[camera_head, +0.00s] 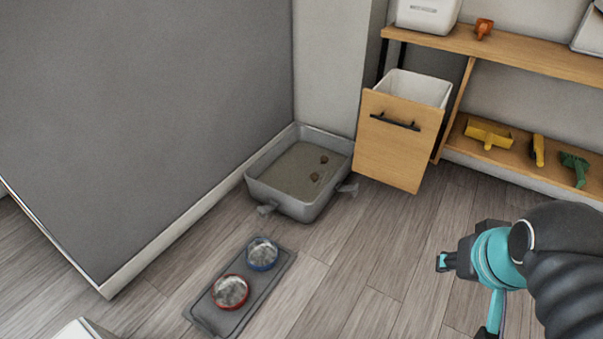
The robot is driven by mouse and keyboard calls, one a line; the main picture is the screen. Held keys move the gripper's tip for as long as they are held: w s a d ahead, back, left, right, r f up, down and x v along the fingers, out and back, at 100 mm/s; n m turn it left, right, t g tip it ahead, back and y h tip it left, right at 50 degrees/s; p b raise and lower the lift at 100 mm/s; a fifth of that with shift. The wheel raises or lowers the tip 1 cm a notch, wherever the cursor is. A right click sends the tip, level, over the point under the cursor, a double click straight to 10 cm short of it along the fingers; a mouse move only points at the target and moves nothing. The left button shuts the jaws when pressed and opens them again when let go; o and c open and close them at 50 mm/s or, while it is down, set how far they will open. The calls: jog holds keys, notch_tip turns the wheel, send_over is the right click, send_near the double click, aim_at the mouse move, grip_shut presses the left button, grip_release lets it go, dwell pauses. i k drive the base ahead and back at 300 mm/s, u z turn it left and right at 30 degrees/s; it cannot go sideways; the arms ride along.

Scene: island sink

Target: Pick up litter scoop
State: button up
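No thing in view can be named the litter scoop with certainty. A green tool (575,167) with a wide head and a handle lies on the lower wooden shelf at the right; it may be the scoop. Beside it on that shelf lie a yellow brush-like tool (538,150) and a yellow dustpan-like tool (489,133). My arm's teal and black end, with my gripper (446,262), is at the lower right, apart from the shelf and over the floor. Its fingers are too small and turned to show whether they are open. I see nothing held.
A grey litter box (262,190) with two brown clumps stands in the corner. An open wooden bin drawer (398,150) juts out beside it. A mat (204,312) with two bowls lies in front. A small orange object (483,28) sits on the upper shelf. The middle floor is clear.

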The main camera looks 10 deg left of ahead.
aim_at(580, 165)
jog(key=z, duration=0.55)
jog(key=k, duration=1.3)
jog(key=z, duration=1.3)
jog(key=i, duration=1.9)
jog(key=z, duration=0.35)
jog(key=i, duration=1.65)
jog(key=u, duration=1.4)
jog(key=i, duration=0.85)
jog(key=u, duration=1.2)
jog(key=i, duration=0.3)
jog(key=u, duration=0.2)
